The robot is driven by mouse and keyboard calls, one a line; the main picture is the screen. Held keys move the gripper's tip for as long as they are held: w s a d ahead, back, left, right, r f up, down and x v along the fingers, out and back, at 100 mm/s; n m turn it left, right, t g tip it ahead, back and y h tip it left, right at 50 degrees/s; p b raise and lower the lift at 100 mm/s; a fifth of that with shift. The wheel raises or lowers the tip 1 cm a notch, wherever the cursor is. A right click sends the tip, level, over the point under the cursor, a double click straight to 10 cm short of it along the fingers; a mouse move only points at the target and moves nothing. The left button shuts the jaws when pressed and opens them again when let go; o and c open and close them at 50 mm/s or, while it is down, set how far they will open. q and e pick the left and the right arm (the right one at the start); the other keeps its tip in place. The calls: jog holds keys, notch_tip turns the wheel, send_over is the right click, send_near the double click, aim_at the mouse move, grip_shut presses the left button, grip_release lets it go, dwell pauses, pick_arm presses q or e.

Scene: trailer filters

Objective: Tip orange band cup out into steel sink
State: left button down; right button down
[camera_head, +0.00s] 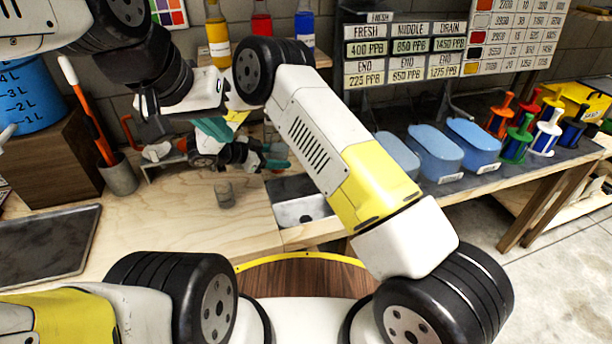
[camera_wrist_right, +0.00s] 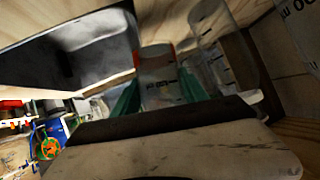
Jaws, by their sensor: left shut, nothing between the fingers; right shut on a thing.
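The orange band cup (camera_wrist_right: 160,78) is clear, with an orange-red band at its rim, and sits between the teal fingers of my right gripper (camera_wrist_right: 160,95) in the right wrist view. My right gripper (camera_head: 276,157) is partly hidden by my arm in the head view, above the bench behind the sink; I cannot make out the cup there. The steel sink (camera_wrist_right: 88,55) lies at the upper left of the wrist view; it also shows in the head view (camera_head: 303,210). I cannot tell the cup's tilt. My left gripper (camera_head: 213,129) is shut and empty, left of the right one.
A clear cup (camera_head: 224,193) stands on the wooden bench left of the sink. A clear cylinder (camera_wrist_right: 212,40) is beside the held cup in the wrist view. Blue tubs (camera_head: 435,150) stand right of the sink. A grey holder (camera_head: 117,175) with an orange-handled tool is at left.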

jog(key=shift+s+d+f+m+t+y, duration=0.3)
jog(key=shift+f+m+t+y, duration=0.1)
jog(key=shift+m+t+y, duration=0.2)
jog(key=shift+s+d+f+m+t+y, duration=0.25)
jog(key=shift+f+m+t+y, duration=0.2)
jog(key=shift+m, duration=0.25)
jog(key=shift+d, duration=0.15)
jog(key=shift+r+m+t+y, duration=0.25)
jog(key=shift+r+m+y, duration=0.3)
jog(key=shift+r+m, duration=0.05)
jog(key=shift+w+a+f+m+t+y, duration=0.15)
jog(key=shift+a+f+m+t+y, duration=0.1)
jog(key=shift+m+t+y, duration=0.2)
dwell(0.9)
jog(key=shift+w+f+m+t+y+p, duration=0.15)
jog(key=shift+m+t+y+p, duration=0.25)
jog(key=shift+m+t, duration=0.55)
dwell(2.1)
jog(key=shift+s+d+f+m+y, duration=0.15)
jog(key=shift+s+d+m+y, duration=0.15)
jog(key=shift+s+m+y, duration=0.15)
dwell(1.1)
